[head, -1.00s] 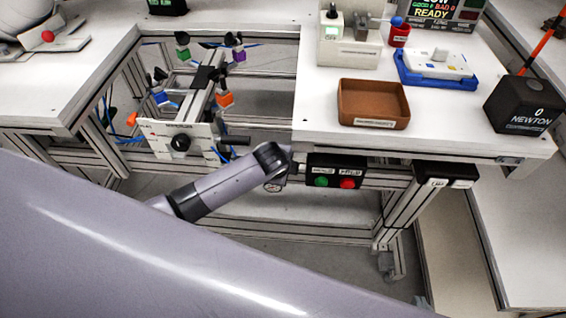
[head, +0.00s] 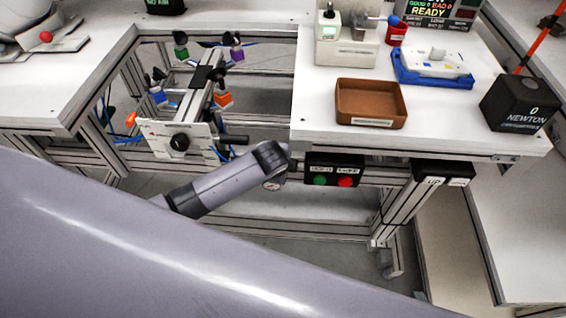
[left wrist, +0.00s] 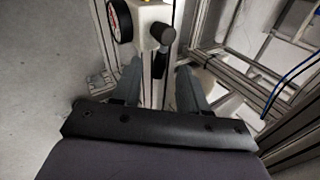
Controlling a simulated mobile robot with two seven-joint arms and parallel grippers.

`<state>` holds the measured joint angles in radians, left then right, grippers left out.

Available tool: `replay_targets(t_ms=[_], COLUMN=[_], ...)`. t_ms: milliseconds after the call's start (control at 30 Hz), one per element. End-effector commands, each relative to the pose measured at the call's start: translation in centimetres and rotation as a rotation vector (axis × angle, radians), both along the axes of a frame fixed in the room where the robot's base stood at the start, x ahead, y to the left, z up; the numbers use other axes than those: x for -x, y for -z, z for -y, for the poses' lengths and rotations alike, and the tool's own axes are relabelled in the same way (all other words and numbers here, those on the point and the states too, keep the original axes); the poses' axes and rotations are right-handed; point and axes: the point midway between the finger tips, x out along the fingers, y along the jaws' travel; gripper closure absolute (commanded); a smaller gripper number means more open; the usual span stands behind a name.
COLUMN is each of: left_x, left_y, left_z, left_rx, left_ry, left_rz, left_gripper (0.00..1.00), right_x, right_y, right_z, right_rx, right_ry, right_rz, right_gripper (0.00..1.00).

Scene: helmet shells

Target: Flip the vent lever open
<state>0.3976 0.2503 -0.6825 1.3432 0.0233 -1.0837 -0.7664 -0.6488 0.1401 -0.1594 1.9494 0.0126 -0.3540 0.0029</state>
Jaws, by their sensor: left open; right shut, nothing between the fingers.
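In the left wrist view a pale valve body carries a round gauge (left wrist: 121,22) and a yellow fitting. A black lever (left wrist: 163,50) hangs down from the fitting. My left gripper (left wrist: 158,78) is open, its two grey fingers apart below the lever. The lever's end lies roughly between the fingertips in the picture; I see no contact, and depth is hard to judge. In the head view a grey arm of mine ends near the table's front edge. The lever is not clear in the head view.
A button box (head: 333,173) with green and red buttons hangs under the table edge (head: 430,143). A brown tray (head: 371,104) and a black NEWTON box (head: 520,105) stand on top. Metal frame profiles surround the left gripper. A large arm link of mine blocks the lower left.

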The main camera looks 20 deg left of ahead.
Motion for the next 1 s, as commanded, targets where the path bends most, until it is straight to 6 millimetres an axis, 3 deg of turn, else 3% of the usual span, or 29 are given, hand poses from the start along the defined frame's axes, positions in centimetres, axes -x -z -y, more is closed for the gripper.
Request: replay_targets(t_ms=[433, 1000], left_x=[2.9, 3.2], left_y=[-4.4, -4.9], left_z=[0.4, 0.4], left_rx=[0.001, 0.0], left_ry=[0.0, -0.001], left_rz=[0.001, 0.001], left_gripper=[0.57, 0.57], right_x=[0.0, 0.0], right_y=[-1.2, -1.3], right_z=[0.0, 0.0], right_rx=[0.0, 0.0], right_ry=[0.0, 0.0], right_rz=[0.0, -0.001], right_gripper=[1.0, 1.0])
